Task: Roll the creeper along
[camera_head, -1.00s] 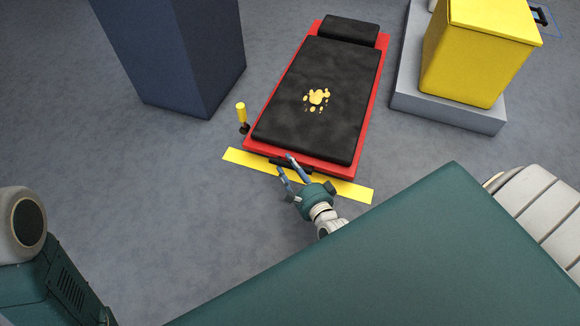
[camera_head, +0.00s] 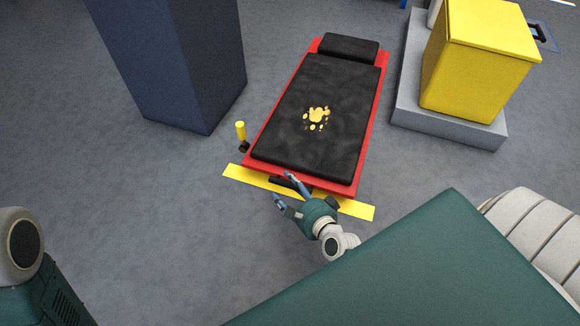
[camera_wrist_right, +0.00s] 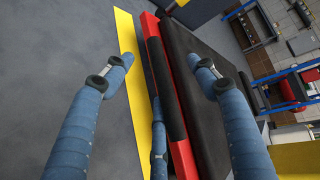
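The creeper is a low red frame (camera_head: 374,115) with a black pad (camera_head: 310,85), a black headrest (camera_head: 348,47) and yellow blotches on the pad. It lies flat on the grey floor, its near end over a yellow strip (camera_head: 245,175). A black handle bar (camera_wrist_right: 167,75) runs along its near end. My right gripper (camera_head: 281,186) is at this handle with its fingers spread. In the right wrist view the bar lies between the open fingers (camera_wrist_right: 164,80), with a visible gap on the left. Whether any finger touches it I cannot tell. My left gripper is out of view.
A dark blue pillar (camera_head: 175,70) stands left of the creeper, and a small yellow-topped post (camera_head: 241,131) is by its near left corner. A yellow box (camera_head: 475,65) on a grey plinth (camera_head: 450,125) stands to the right. The floor at left front is clear.

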